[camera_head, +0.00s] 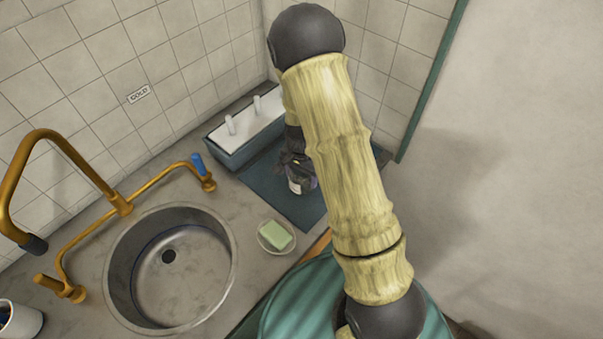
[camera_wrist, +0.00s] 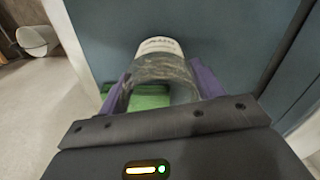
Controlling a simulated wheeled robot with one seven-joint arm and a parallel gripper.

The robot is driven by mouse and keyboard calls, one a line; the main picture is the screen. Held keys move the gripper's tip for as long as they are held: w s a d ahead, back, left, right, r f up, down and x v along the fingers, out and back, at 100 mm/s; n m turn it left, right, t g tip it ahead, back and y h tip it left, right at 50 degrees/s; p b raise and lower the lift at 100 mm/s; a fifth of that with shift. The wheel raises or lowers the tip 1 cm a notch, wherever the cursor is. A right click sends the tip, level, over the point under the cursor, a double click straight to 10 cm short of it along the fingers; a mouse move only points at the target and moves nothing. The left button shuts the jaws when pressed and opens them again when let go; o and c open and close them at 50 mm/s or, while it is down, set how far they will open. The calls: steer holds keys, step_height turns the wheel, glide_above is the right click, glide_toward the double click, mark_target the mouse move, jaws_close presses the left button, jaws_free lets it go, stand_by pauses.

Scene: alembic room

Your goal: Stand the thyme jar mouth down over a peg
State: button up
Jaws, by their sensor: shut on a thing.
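My gripper (camera_head: 296,165) is low over the dark teal mat (camera_head: 255,178) and is shut on a small glass jar. In the wrist view, the jar (camera_wrist: 160,68) sits between the purple fingers (camera_wrist: 162,88), with a pale printed band at its far end. The print is too small to read, and I cannot tell which end is the mouth. In the head view the jar (camera_head: 295,187) is mostly hidden by the gripper; I cannot tell whether it touches the mat. Two white pegs stand upright on a pale-topped blue rack behind the gripper: left peg (camera_head: 230,125), right peg (camera_head: 257,105).
The rack (camera_head: 233,152) stands against the tiled wall. A dish with green soap (camera_head: 276,236) sits in front of the mat. A round metal sink (camera_head: 185,275) and brass taps (camera_head: 120,203) are at left. A bare wall lies right of my arm.

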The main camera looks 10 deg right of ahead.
steer(key=shift+f, duration=0.15)
steer(key=o, duration=1.5)
steer(key=shift+c, duration=0.2)
steer(key=shift+r, duration=0.2)
step_height(320, 180, up, 12)
steer(key=b, duration=0.1)
steer(key=shift+s, duration=0.1)
